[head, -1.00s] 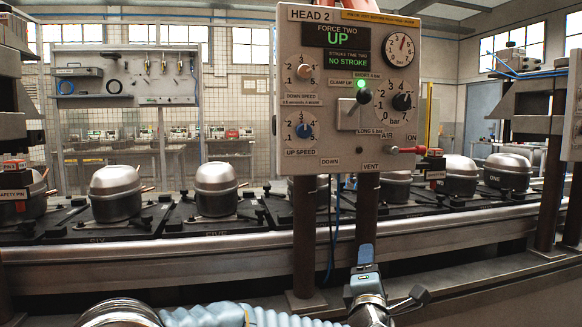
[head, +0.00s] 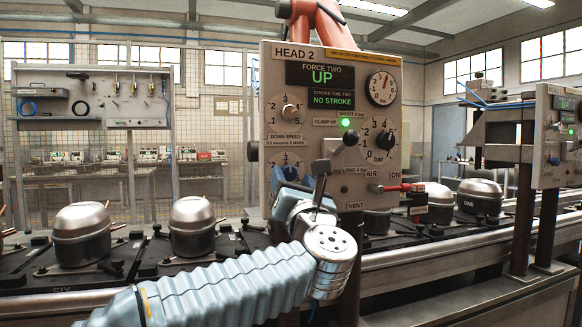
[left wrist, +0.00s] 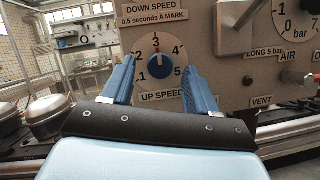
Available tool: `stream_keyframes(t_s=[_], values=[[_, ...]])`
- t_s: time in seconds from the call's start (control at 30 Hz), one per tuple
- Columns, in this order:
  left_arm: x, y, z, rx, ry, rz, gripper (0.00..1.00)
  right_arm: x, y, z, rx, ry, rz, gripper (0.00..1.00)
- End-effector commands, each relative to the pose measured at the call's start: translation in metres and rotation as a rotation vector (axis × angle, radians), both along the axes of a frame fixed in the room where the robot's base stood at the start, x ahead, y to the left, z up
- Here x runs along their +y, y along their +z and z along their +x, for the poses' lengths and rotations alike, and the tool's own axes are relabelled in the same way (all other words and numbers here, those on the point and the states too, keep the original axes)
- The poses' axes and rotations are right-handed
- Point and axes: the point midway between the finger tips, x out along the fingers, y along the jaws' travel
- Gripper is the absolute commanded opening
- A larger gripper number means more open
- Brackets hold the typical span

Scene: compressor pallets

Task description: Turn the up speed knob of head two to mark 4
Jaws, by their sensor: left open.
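The head two control panel (head: 335,150) stands upright in the middle of the head view. Its up speed knob (left wrist: 160,62) is blue, with a red pointer at about mark 3 of its 1 to 5 dial in the left wrist view. My left gripper (left wrist: 158,66) is open, its two blue fingers to the left and right of the knob; I cannot tell whether they touch it. In the head view the same gripper (head: 282,180) is at the panel's lower left and hides much of the knob and its label. My right gripper is not in view.
The down speed knob (head: 288,110) is just above. A black lever (head: 350,137), a pressure knob (head: 385,140) and a red-handled air valve (head: 400,187) are on the panel's right. Compressors (head: 82,235) on pallets line the conveyor behind.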

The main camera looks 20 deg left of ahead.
Motion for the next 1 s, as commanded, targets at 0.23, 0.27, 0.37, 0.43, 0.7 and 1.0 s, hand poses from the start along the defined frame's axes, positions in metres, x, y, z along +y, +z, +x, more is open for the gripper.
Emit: stream_keyframes(t_s=[0.23,0.27,0.37,0.43,0.7,1.0], values=[[0.009,0.008,0.019,0.0,0.0,0.0,0.59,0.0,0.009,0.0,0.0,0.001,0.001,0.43],[0.009,0.008,0.019,0.0,0.0,0.001,0.59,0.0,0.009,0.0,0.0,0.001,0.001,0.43],[0.01,0.008,0.02,0.001,-0.001,0.001,0.59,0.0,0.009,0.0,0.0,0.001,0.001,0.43],[0.01,0.008,0.02,0.001,-0.001,0.001,0.59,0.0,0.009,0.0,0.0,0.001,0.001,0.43],[0.009,0.008,0.019,0.001,-0.001,0.001,0.28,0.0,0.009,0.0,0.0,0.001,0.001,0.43],[0.009,0.008,0.019,0.003,0.0,0.004,0.03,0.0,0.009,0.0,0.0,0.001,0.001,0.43]])
